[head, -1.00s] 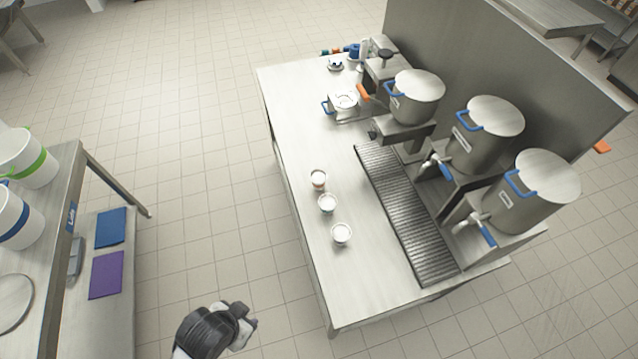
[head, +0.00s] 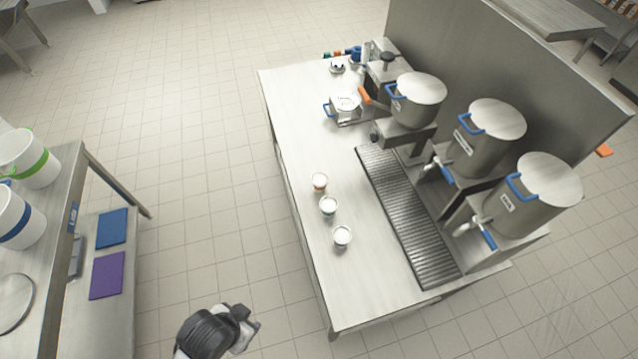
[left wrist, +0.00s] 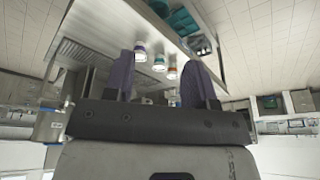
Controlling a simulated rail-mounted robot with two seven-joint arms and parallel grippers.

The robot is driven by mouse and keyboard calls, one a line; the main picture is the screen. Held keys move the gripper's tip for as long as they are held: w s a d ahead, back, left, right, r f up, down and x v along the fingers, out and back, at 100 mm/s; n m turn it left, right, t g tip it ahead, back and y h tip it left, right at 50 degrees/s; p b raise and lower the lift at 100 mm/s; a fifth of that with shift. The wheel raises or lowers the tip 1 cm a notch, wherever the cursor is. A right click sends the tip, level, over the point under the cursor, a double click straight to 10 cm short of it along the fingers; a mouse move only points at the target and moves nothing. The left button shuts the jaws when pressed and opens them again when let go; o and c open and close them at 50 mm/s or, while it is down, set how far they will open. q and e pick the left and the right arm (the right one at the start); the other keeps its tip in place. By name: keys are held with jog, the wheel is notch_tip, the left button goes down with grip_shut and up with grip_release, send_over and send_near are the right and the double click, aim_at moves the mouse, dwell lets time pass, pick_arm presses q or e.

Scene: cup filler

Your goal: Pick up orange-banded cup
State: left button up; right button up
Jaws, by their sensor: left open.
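The orange-banded cup (head: 319,182) stands upright on the steel counter, farthest of three small white cups in the head view. In the left wrist view the orange-banded cup (left wrist: 172,73) is the rightmost of the row, small and distant. A teal-banded cup (head: 328,206) and a third cup (head: 342,237) stand nearer in the head view; the third cup shows a purple band in the left wrist view (left wrist: 140,54). My left gripper (head: 246,326) is open and empty, off the counter's near left side, well apart from the cups. My right gripper is out of view.
The steel counter (head: 300,120) carries a slotted drip tray (head: 400,210) right of the cups. Several lidded pots with taps (head: 485,135) stand beyond it. A side table (head: 70,150) with white buckets is at left. Tiled floor between is clear.

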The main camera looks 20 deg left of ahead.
pick_arm(q)
jog(key=o, duration=0.9)
jog(key=shift+a, duration=0.1)
